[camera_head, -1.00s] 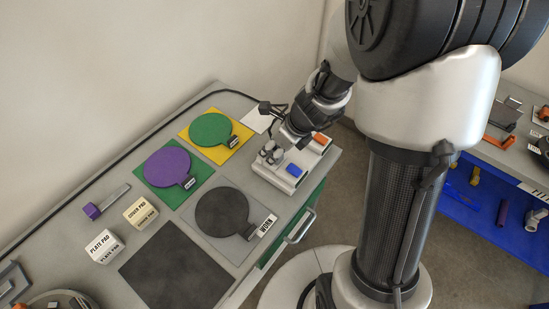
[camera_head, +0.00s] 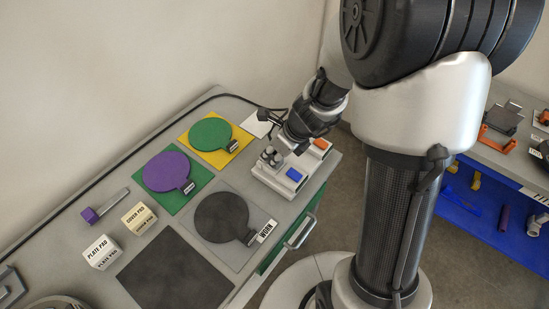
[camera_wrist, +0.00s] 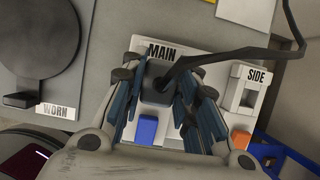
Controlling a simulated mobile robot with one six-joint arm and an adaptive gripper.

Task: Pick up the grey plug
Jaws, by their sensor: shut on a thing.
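The grey plug (camera_wrist: 156,84) is a dark grey block with a black cable leaving its top. It sits between the fingers of my gripper (camera_wrist: 164,90) in the wrist view, and the gripper is shut on it. The plug is over the MAIN part of the pale socket box (camera_wrist: 171,47). I cannot tell whether it is seated or lifted. In the camera_head view, my gripper (camera_head: 272,155) is low over the back of the socket box (camera_head: 263,177), and I cannot make out the plug there.
The SIDE socket (camera_wrist: 243,95) stands empty to the right of the plug. A blue block (camera_wrist: 147,130) and an orange block (camera_wrist: 240,139) are on the box front. The cable (camera_wrist: 240,54) runs off to the upper right. A dark round pad (camera_head: 222,217) lies beside the box.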

